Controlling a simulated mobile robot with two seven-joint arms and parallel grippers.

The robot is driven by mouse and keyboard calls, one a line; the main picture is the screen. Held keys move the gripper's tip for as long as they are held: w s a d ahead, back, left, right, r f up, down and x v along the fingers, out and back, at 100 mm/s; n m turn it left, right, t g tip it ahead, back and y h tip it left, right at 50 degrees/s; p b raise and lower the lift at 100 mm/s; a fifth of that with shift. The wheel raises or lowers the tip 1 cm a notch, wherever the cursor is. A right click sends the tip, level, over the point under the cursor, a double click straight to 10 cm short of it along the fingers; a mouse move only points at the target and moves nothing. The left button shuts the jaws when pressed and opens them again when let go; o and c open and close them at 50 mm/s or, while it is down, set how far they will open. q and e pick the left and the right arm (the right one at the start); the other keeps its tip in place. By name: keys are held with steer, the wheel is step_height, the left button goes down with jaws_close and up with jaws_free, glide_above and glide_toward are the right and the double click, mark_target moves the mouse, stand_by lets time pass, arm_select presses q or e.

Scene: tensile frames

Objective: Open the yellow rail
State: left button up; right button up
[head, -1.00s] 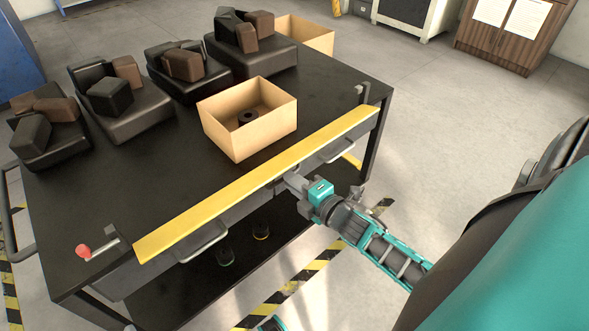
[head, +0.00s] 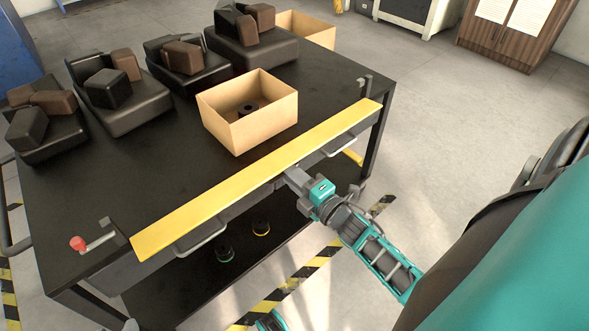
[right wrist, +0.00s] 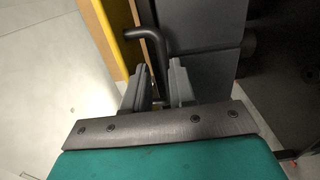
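The yellow rail (head: 250,180) runs along the near front edge of the black table, above a dark front with grey bar handles (head: 203,240). My right gripper (head: 287,179) reaches in from the lower right to the front, just under the middle of the rail. In the right wrist view the yellow rail (right wrist: 112,32) is at upper left, and a dark bent handle (right wrist: 156,38) runs down between the two fingers (right wrist: 161,88). The fingers look closed about it, their tips close to the front. My left gripper is not in view.
An open cardboard box (head: 248,125) with a dark round part stands behind the rail. Several dark trays with blocks (head: 120,105) line the back. A red-knobbed lever (head: 78,243) is at the left corner. Bare floor (head: 460,130) lies right of the table.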

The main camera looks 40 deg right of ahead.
steer(key=shift+o, duration=1.2)
arm_select(q)
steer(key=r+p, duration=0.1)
steer(key=p, duration=0.1)
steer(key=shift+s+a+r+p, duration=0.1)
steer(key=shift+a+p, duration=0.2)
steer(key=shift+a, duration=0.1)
arm_select(e)
steer(key=s+d, duration=0.1)
steer(key=s, duration=1.2)
steer(key=shift+f, duration=0.1)
